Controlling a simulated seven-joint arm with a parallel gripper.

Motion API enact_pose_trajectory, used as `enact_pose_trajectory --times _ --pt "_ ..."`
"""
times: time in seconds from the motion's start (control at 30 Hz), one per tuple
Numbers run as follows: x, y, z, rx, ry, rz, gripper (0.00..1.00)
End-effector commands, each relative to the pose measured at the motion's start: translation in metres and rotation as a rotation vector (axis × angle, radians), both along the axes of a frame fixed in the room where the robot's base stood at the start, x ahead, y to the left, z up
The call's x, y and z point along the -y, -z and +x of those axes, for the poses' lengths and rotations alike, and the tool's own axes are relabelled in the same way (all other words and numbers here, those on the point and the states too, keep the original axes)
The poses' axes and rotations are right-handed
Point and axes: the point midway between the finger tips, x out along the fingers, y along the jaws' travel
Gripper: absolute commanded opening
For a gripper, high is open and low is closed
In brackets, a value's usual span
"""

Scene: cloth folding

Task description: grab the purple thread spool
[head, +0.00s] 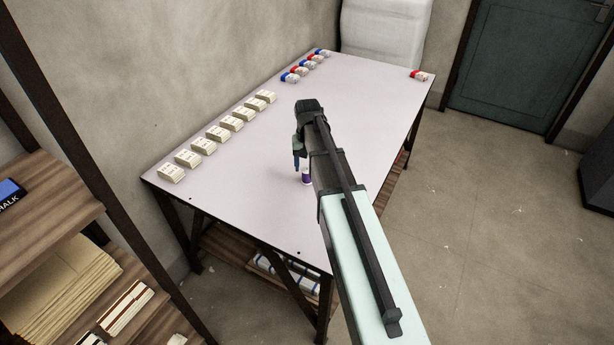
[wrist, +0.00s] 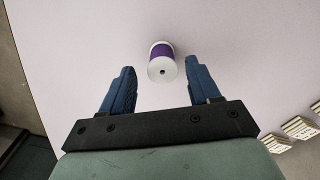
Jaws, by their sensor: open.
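The purple thread spool (wrist: 161,54) has white ends and a hole in its facing end, and it is on the pale tabletop. In the wrist view it lies beyond my gripper (wrist: 164,72), near the middle of the gap between the two blue fingertips. My gripper is open and empty, and neither finger touches the spool. In the head view the spool (head: 306,178) shows as a small purple and white piece beside my arm, partly hidden by it. My gripper (head: 297,163) is above the table there, pointing down.
The table (head: 240,180) has a row of cream packs (head: 208,146) along its left edge. The tabletop around the spool is clear.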

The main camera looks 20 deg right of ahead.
Motion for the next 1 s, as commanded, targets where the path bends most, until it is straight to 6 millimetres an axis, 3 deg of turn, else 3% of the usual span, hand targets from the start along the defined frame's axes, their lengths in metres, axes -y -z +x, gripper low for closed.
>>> enact_pose_trajectory --times 0.37,0.73,1.0 --pt "0.0 0.017 0.003 -0.001 0.0 0.0 0.61" --pt "0.001 0.058 0.01 -0.002 0.0 0.0 0.61" --pt "0.001 0.062 0.011 0.0 0.0 0.0 0.61"
